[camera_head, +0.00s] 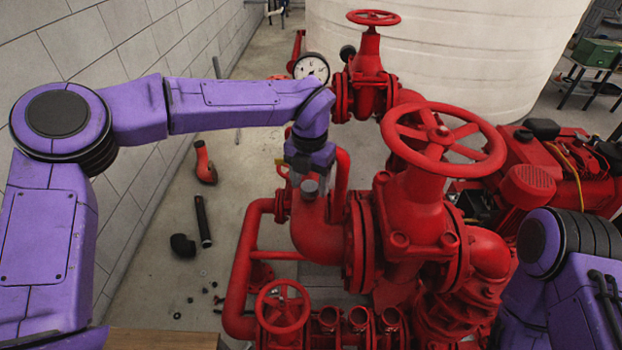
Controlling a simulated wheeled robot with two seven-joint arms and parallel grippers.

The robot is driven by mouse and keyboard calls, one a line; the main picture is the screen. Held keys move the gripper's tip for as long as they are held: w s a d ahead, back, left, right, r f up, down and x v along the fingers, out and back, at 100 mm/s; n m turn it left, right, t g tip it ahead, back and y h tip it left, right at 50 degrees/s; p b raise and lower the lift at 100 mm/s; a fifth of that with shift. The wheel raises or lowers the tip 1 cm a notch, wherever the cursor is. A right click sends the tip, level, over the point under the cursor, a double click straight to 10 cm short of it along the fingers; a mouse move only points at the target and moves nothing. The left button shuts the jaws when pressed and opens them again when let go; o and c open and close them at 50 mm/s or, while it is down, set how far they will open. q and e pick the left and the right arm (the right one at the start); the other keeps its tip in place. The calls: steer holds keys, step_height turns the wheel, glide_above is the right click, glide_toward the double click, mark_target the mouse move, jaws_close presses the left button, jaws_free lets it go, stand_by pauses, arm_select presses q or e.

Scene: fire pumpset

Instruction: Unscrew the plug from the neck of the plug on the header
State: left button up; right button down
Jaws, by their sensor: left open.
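A dark grey cylindrical plug (310,187) stands on top of the red header pipe (315,225), near the middle of the view. I cannot make out the thread or the neck below it. My left arm reaches in from the left, and my left gripper (299,172) points down just above and behind the plug, open. Its fingertips are small and partly hidden, so I cannot tell whether they touch anything. My right arm shows at the lower right, but its gripper is out of view.
A large red handwheel valve (445,140) rises right of the header. A smaller valve (371,70) and a pressure gauge (311,68) stand behind. A red handwheel (283,307) is in front. Loose pipe pieces (203,221) lie on the floor at left, beside a block wall.

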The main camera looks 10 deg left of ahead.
arm_select(q)
steer(key=c, duration=1)
steer(key=n+b, duration=0.2)
steer(key=n, duration=0.1)
steer(key=shift+f+b, duration=0.3)
steer(key=shift+b, duration=0.1)
steer(key=shift+n+b, duration=0.35)
steer(key=shift+n, duration=0.15)
steer(key=shift+r, duration=0.2)
steer(key=shift+r+n, duration=0.1)
steer(key=shift+n, duration=0.2)
